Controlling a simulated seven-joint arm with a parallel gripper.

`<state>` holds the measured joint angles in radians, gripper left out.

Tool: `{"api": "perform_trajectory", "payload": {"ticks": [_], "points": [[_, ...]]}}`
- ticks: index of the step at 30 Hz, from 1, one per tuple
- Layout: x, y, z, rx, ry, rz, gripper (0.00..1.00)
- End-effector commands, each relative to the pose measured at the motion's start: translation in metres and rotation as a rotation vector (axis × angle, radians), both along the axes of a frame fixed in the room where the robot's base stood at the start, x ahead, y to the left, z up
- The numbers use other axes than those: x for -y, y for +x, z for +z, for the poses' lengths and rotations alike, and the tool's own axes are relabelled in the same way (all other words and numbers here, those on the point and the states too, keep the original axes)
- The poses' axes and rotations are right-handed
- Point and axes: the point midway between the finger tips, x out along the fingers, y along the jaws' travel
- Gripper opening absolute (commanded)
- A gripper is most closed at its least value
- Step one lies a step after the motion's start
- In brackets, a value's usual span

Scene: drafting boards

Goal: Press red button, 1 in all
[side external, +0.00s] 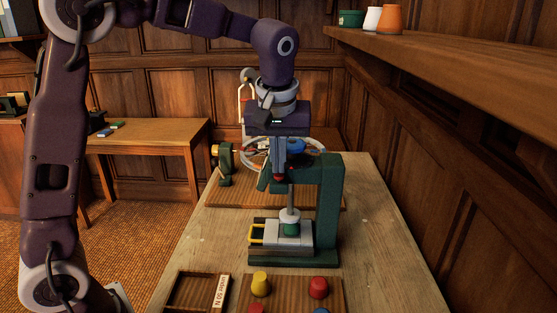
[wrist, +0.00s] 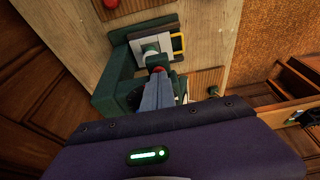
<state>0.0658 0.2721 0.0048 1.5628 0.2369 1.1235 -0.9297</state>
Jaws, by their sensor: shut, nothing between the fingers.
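A red domed button (side external: 318,287) stands on a wooden board (side external: 283,287) at the front of the bench, to the right of a yellow button (side external: 261,283). A second, flat red piece (side external: 256,308) is cut off by the lower edge. In the wrist view a red dome (wrist: 111,3) shows at the top edge. My gripper (side external: 278,180) is shut and empty, pointing down beside the green press, behind and above the button board. In the wrist view my gripper (wrist: 160,76) has a small red patch at its tips; I cannot tell what it belongs to.
A blue button (side external: 321,311) is partly cut off. A labelled wooden tray (side external: 197,292) lies left of the board. A wall shelf runs along the right.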

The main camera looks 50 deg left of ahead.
Motion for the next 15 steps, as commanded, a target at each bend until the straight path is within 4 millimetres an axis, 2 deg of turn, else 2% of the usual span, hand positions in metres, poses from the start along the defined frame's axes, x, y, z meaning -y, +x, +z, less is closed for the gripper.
{"api": "perform_trajectory", "payload": {"ticks": [6,15], "points": [[0.0,0.0,-0.019,-0.003,0.001,0.001,0.0],[0.0,-0.001,-0.022,-0.011,0.001,0.001,0.0]]}}
